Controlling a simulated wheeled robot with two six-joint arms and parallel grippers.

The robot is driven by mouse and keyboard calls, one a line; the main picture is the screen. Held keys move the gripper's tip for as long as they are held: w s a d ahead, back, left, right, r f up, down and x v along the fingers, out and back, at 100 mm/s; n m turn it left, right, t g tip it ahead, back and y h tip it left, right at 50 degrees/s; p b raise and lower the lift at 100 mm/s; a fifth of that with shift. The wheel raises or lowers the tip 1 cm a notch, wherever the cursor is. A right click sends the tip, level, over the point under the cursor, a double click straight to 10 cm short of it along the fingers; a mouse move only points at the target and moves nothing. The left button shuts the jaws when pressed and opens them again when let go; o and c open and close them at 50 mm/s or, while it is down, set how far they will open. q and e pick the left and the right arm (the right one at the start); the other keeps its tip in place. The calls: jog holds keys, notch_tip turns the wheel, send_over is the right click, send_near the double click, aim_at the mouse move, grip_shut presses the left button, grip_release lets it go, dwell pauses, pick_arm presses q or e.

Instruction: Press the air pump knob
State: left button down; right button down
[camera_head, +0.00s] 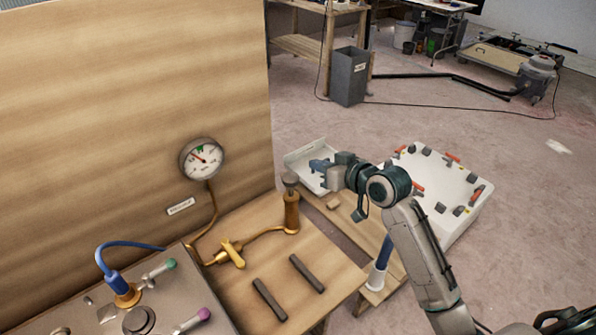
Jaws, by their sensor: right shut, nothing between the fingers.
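The air pump is likely the upright brass cylinder (292,213) on the wooden bench. A grey round knob (290,179) tops it. My right gripper (332,177) is shut and empty, a little to the right of the knob in the picture. A gap shows between the gripper and the knob, and the gripper's depth relative to it is hard to tell. My left gripper is not in view.
A gauge (203,158) on the wooden panel joins brass piping with a yellow valve handle (231,253). Two dark bars (307,273) lie on the bench. A control box (180,290) stands at lower left. A white bin (443,185) and tray (302,157) lie beyond.

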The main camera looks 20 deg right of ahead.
jog(key=p, duration=0.2)
send_over(298, 180)
jog(key=shift+w+d+f, duration=0.1)
jog(key=shift+d+f, duration=0.1)
jog(key=shift+f, duration=0.85)
jog(key=f, duration=0.2)
jog(key=shift+a+f+p, duration=0.2)
jog(key=shift+f+p, duration=0.15)
jog(key=shift+p, duration=0.05)
jog(key=shift+s+a+f, duration=0.1)
jog(key=shift+s+f, duration=0.2)
jog(key=shift+f, duration=0.5)
notch_tip(298, 180, down, 5)
jog(key=b, duration=0.3)
jog(key=shift+s+b, duration=0.1)
jog(key=shift+b, duration=0.2)
